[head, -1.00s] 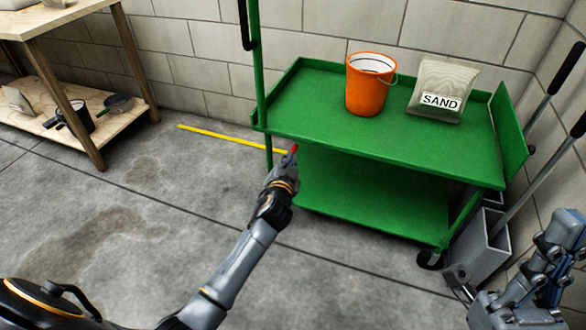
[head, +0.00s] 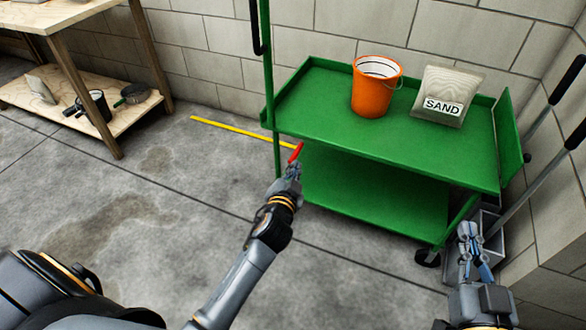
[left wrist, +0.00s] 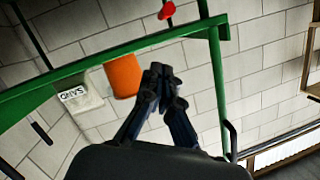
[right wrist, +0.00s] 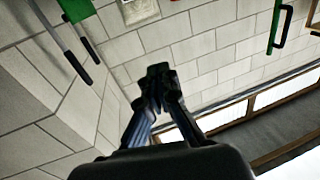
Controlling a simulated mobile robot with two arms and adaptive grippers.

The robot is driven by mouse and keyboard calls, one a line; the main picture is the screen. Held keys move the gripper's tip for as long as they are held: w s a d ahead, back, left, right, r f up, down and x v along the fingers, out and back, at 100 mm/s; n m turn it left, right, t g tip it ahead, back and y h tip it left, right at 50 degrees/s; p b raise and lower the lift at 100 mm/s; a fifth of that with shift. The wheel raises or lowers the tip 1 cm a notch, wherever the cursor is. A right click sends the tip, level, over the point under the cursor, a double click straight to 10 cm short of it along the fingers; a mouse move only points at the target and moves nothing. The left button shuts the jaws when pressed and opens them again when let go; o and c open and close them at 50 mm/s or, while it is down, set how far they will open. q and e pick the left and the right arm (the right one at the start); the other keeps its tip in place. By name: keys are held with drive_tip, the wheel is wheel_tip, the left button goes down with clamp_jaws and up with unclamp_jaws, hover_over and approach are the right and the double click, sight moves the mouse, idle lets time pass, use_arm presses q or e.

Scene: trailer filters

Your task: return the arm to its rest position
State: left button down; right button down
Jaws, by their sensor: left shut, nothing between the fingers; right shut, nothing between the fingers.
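My left gripper (head: 292,170) is shut and empty, at the front left corner of the green cart (head: 330,130). A small red piece (head: 296,152) shows just beyond its fingertips; I cannot tell if they touch. In the left wrist view the closed fingers (left wrist: 160,72) stand apart from the red piece (left wrist: 166,10) in the picture. My right gripper (head: 468,232) is shut and empty, in front of the cart's lower right end in the head view. Its closed fingers (right wrist: 158,72) show nothing between them in the right wrist view.
An orange bucket (head: 376,90) and a sand bag (head: 445,92) stand on the cart's top. A grey bin (head: 490,240) with long handles is at the right wall. A wooden shelf (head: 80,104) stands at left.

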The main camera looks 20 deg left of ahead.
use_arm(q)
drive_tip(key=shift+s+d+r, duration=0.15)
drive_tip(key=shift+s, duration=0.5)
use_arm(e)
drive_tip(key=shift+d+f+g, duration=0.15)
drive_tip(key=shift+f+g, duration=0.15)
drive_tip(key=shift+f, duration=0.45)
